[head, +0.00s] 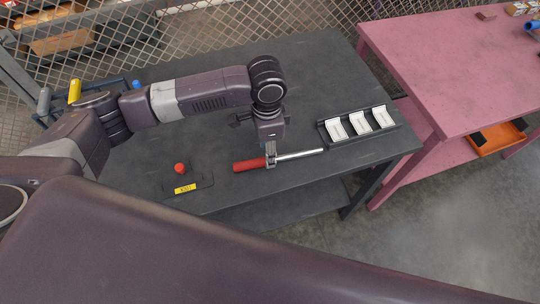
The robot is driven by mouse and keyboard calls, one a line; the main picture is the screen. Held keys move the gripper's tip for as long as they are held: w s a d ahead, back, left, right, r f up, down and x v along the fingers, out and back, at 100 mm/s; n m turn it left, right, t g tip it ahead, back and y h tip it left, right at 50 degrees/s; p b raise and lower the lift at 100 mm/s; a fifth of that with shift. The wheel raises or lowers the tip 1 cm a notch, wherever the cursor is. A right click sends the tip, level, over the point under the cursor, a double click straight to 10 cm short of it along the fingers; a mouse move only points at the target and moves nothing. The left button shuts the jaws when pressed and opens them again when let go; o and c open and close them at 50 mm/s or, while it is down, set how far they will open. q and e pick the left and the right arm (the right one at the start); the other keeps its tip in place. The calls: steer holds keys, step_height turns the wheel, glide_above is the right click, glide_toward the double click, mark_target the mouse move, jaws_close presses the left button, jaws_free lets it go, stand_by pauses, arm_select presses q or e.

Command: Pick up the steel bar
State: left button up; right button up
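The steel bar (300,155) is a thin shiny rod with a red grip (249,164) at its left end. It lies at or just above the dark table, near its front edge. My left gripper (271,162) points down at the bar where the red grip meets the bare steel. Its fingers overlap the bar in this view and partly hide that joint. I cannot tell whether they are closed on it or only around it. My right gripper is out of view.
The dark table (310,70) also holds a black rack with white pieces (333,127) right of the bar and a red button on a plate (180,168) to its left. A pink table (440,70) stands at right. Wire mesh (220,30) runs behind.

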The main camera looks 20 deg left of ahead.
mark_target(279, 158)
arm_select(q)
steer(key=shift+f+p, duration=0.3)
steer(key=shift+f, duration=0.2)
steer(key=f, duration=0.3)
steer(key=shift+w+p, duration=0.25)
steer(key=shift+p, duration=0.1)
steer(key=shift+f, duration=0.4)
steer(key=c, duration=0.5)
jaws_close()
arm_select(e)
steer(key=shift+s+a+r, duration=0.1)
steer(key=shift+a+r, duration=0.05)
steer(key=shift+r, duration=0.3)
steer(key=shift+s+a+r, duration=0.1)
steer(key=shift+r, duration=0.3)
arm_select(q)
steer(key=shift+w, duration=0.1)
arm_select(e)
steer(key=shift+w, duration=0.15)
